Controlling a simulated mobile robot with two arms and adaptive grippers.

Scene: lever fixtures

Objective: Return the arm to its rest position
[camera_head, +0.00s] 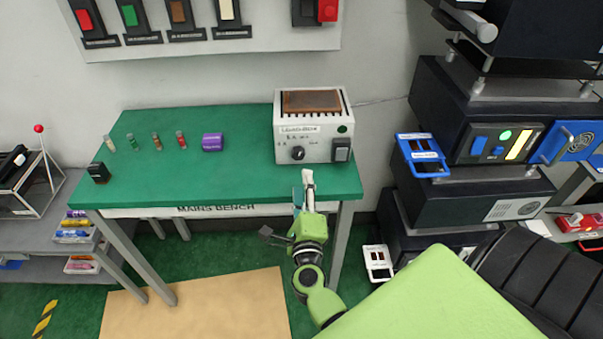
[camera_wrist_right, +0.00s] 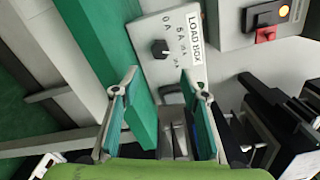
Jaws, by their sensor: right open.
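My right arm, green and grey, reaches up in the lower middle of the head view. My right gripper (camera_head: 303,190) is at the front edge of the green mains bench (camera_head: 235,172), just in front of the load box (camera_head: 312,152). In the right wrist view its two teal-padded fingers stand wide apart with nothing between them (camera_wrist_right: 160,84). The load box (camera_wrist_right: 178,68) with its black knob (camera_wrist_right: 160,49) lies beyond the fingertips. I cannot tell whether a finger touches the bench edge. My left gripper is out of view.
Small coloured cylinders and a purple roll (camera_head: 212,142) stand on the bench. A wall panel (camera_head: 270,42) holds coloured switches. Dark equipment (camera_head: 440,195) with a blue frame (camera_head: 422,156) stands at right. A grey shelf (camera_head: 35,218) is at left.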

